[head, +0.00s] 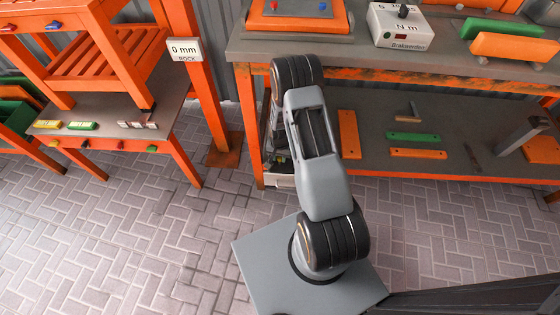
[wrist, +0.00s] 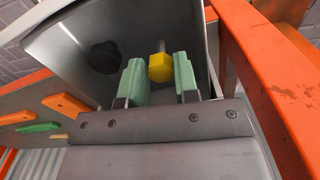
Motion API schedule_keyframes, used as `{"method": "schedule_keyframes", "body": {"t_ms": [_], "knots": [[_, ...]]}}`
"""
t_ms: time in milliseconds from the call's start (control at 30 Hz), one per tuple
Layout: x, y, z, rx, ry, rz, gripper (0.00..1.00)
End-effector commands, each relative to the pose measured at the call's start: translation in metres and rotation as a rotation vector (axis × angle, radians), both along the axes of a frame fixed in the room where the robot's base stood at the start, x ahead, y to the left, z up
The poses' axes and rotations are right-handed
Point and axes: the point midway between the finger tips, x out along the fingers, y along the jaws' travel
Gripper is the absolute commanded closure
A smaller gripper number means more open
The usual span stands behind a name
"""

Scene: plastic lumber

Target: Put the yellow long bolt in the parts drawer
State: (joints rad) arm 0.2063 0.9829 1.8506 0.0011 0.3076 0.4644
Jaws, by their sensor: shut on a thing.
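The yellow long bolt (wrist: 160,67) shows its yellow hex head in the wrist view, between the green finger pads of my gripper (wrist: 160,82). The gripper is shut on it; the rest of the bolt is hard to make out. Behind the fingers is a grey metal container, apparently the parts drawer (wrist: 63,48), with a dark round thing (wrist: 104,57) in it. In the head view the drawer (head: 281,182) shows at the left end of the workbench, partly behind my arm. My gripper is mostly hidden there.
An orange bench frame post (wrist: 262,75) stands close to the right of my gripper in the wrist view. The workbench's lower shelf (head: 365,160) holds orange and green pieces. A side table (head: 105,133) stands at the left. The paved floor between is clear.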

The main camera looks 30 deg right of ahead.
Motion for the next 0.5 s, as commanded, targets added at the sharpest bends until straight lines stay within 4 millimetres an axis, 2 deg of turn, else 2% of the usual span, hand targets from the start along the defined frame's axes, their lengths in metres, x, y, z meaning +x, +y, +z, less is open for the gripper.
{"method": "schedule_keyframes", "body": {"t_ms": [100, 200, 500], "knots": [[-0.001, 0.000, -0.022, 0.000, 0.004, 0.000, 0.95], [0.000, 0.000, -0.031, 0.001, 0.001, 0.000, 0.95], [0.000, 0.000, -0.031, 0.000, 0.000, 0.000, 0.95]]}}
